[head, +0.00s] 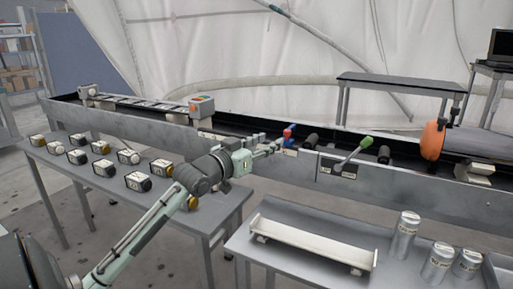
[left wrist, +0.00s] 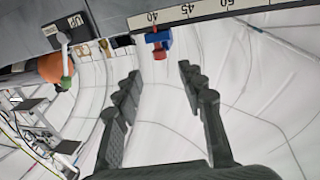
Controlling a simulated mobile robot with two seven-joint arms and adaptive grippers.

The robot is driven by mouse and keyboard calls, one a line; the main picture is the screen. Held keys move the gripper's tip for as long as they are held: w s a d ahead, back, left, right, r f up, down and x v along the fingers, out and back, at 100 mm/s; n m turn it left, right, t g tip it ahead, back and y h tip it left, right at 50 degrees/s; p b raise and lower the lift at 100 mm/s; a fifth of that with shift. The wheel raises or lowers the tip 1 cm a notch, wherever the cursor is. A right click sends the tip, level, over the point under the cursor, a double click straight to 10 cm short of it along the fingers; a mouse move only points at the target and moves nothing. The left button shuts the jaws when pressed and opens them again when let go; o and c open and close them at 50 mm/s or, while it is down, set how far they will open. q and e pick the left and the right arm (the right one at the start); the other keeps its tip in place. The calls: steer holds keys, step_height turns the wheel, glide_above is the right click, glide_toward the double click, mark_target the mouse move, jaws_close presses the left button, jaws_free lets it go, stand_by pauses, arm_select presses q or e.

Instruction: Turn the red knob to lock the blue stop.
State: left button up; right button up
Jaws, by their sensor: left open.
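The blue stop (head: 287,141) sits on the front rail of the long grey trough, with the red knob (head: 289,131) on it. In the left wrist view the blue stop (left wrist: 153,39) is by the 40 mark of a scale, and the red knob (left wrist: 160,55) points toward the camera. My left gripper (head: 272,147) is just left of the stop in the head view. In the left wrist view its two fingers (left wrist: 159,72) are spread, with the knob ahead between the tips. No contact shows. My right gripper is out of view.
The numbered scale (left wrist: 215,12) runs along the trough (head: 130,117). A green-handled lever (head: 366,142) stands right of the stop, and an orange rounded part (head: 433,140) farther right. Several small boxes (head: 138,181) are on the left table. A white tray (head: 310,245) and metal canisters (head: 437,262) are on the right table.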

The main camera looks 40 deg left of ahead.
arm_select(q)
steer(key=shift+s, duration=2.3)
